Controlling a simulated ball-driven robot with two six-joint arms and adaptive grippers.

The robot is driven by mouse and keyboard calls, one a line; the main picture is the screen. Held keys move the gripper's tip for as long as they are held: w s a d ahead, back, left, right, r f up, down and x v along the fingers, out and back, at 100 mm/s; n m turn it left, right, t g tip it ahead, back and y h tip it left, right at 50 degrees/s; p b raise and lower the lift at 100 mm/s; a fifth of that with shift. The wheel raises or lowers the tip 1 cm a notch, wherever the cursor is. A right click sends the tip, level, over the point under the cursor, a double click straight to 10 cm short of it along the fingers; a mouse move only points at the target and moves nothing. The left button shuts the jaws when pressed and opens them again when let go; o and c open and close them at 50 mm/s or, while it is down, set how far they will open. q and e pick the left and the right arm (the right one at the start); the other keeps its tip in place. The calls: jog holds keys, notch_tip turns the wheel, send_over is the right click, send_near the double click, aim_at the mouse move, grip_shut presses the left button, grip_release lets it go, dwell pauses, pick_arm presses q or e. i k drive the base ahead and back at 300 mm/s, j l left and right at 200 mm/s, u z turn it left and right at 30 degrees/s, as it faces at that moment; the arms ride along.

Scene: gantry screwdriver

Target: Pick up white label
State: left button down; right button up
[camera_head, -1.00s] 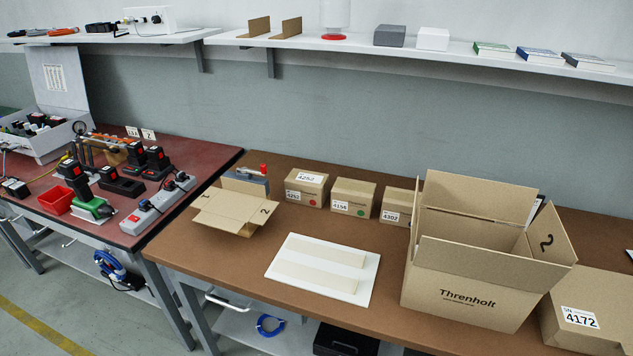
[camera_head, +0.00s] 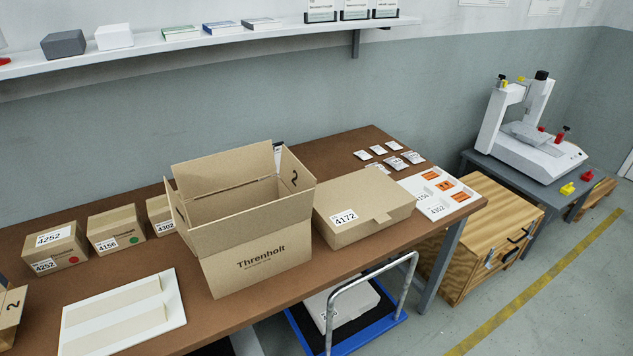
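White labels printed 4156 (camera_head: 421,197) and 4302 (camera_head: 437,210) lie on a white sheet at the right end of the brown table, beside several orange labels (camera_head: 445,185). Other white labels are stuck on boxes: one printed 4172 (camera_head: 345,217) on the flat closed carton (camera_head: 368,206), and others on the small cartons 4252 (camera_head: 66,255), 4156 (camera_head: 117,230) and 4302 (camera_head: 159,213). Neither of my grippers shows in the view.
A large open Threnholt carton (camera_head: 255,255) stands mid-table. A white board with beige strips (camera_head: 122,318) lies at front left. Several small white packets (camera_head: 378,150) lie at the back right. A wooden crate (camera_head: 490,225) and a white gantry machine (camera_head: 525,125) stand right of the table.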

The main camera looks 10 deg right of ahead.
aim_at(426, 193)
jog(key=z, duration=0.35)
jog(key=k+l+z, duration=0.1)
jog(key=z, duration=0.2)
jog(key=l+z, duration=0.2)
jog(key=z, duration=0.15)
jog(key=k, duration=0.05)
